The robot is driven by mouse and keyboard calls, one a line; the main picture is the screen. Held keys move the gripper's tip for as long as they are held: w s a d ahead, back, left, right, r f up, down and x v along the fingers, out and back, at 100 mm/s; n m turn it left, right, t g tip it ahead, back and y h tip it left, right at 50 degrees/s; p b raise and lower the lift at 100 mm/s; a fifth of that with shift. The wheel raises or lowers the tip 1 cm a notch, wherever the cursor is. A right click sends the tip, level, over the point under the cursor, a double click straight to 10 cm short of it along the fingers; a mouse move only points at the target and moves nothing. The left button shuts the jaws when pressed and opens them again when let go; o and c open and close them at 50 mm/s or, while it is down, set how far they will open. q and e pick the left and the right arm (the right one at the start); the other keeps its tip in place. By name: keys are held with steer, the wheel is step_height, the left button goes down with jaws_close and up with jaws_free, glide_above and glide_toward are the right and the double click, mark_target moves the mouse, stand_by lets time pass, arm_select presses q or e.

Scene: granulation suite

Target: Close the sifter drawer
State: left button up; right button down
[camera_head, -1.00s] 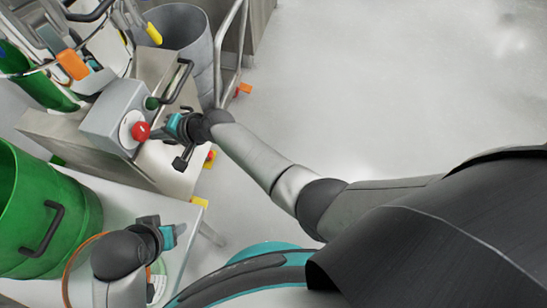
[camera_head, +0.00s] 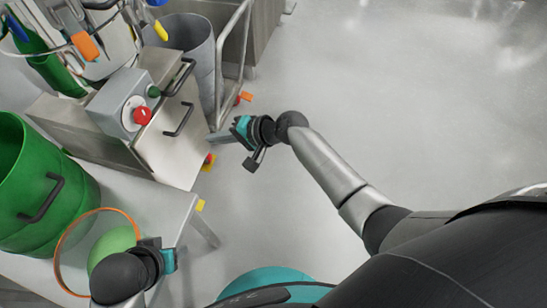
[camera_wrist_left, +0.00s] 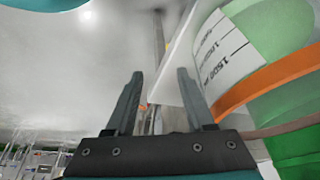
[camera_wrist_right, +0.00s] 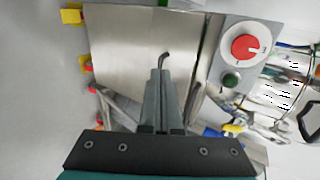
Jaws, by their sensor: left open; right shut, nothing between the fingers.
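The sifter is a steel cabinet with a grey control box (camera_head: 112,105) on it, bearing a red knob (camera_head: 142,116) and a green button. Its steel drawer front (camera_head: 168,155) has a black bar handle (camera_head: 180,121); a second black handle (camera_head: 180,76) shows farther back. Whether the drawer front is fully flush cannot be told. My right gripper (camera_head: 217,137) is shut and empty, just right of the front, fingers toward it. In the right wrist view, the fingers (camera_wrist_right: 158,72) overlap the handle's lower end; contact is unclear. My left gripper (camera_wrist_left: 160,90) is open and empty beside the table.
A green drum (camera_head: 45,205) stands at left. A white table (camera_head: 150,205) holds an orange hoop (camera_head: 60,268) around a green item. A graduated container (camera_wrist_left: 222,48) is close to my left gripper. A grey bin (camera_head: 186,35) and metal rail stand behind. Floor to the right is clear.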

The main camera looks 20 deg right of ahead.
arm_select(q)
steer(key=shift+s+f, duration=0.3)
arm_select(e)
steer(key=s+d, duration=0.7)
steer(key=d, duration=0.4)
steer(key=shift+s+d, duration=0.15)
steer(key=shift+s, duration=0.1)
